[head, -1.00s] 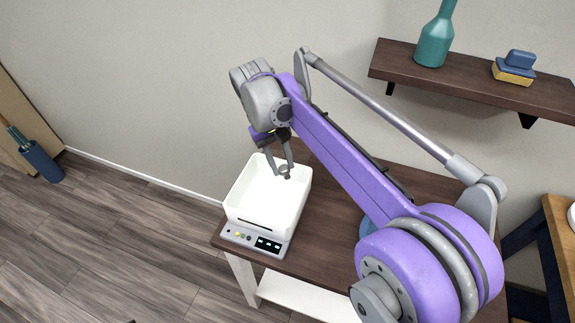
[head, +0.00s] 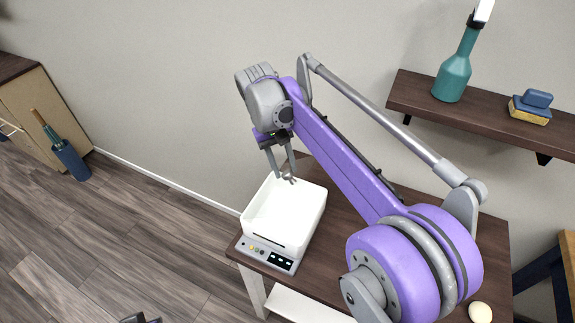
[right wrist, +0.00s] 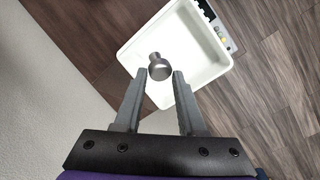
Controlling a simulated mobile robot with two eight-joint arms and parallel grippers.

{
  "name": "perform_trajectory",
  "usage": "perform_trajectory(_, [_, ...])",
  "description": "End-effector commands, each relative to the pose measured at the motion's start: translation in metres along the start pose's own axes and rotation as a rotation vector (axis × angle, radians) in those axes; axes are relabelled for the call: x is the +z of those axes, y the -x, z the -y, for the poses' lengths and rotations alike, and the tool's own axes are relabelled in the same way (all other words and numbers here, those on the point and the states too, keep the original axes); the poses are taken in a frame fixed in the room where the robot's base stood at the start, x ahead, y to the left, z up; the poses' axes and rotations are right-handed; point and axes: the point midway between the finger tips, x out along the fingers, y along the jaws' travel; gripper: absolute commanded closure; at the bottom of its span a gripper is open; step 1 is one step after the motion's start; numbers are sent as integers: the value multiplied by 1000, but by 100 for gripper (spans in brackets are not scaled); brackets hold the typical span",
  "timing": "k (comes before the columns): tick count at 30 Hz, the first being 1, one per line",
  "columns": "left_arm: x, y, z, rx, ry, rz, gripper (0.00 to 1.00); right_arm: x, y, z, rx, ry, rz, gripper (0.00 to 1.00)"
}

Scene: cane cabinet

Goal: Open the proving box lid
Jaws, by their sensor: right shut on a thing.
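The proving box (head: 262,232) is a white, square, tub-like box with a control panel on its front, standing on a dark brown table. A round grey knob (right wrist: 159,67) sits between my right gripper's fingertips (right wrist: 159,75) in the right wrist view. My right gripper (head: 284,176) is shut on that knob, over the back part of the box in the head view. No lid panel can be made out under the knob. The white box interior (right wrist: 185,50) shows beyond it. A dark piece at the bottom edge, probably my left gripper (head: 140,318), is mostly cut off.
The brown table (head: 335,225) stands against the grey wall. A shelf (head: 480,115) at upper right carries a teal bottle (head: 455,70) and a small blue and yellow stack (head: 531,107). An egg-like object (head: 480,312) lies at lower right.

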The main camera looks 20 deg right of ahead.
Motion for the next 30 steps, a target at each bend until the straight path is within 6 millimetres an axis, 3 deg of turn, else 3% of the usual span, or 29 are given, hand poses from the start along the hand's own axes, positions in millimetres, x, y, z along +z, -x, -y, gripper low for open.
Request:
perform_trajectory(1, [1, -1, 0, 0, 0, 1, 100, -4, -3, 11, -22, 11, -11, 100])
perform_trajectory(5, [1, -1, 0, 0, 0, 1, 100, -4, -4, 11, -22, 11, -11, 100])
perform_trajectory(6, [1, -1, 0, 0, 0, 1, 100, -4, -4, 11, -21, 11, -11, 57])
perform_trajectory(10, [1, -1, 0, 0, 0, 1, 100, -3, -3, 10, -20, 10, -9, 34])
perform_trajectory(25, [0, 0, 0, 0, 0, 0, 100, -1, -1, 7, -17, 6, -5, 34])
perform_trajectory(30, [-1, 1, 0, 0, 0, -1, 100, -2, 13, 6, -16, 7, -5, 34])
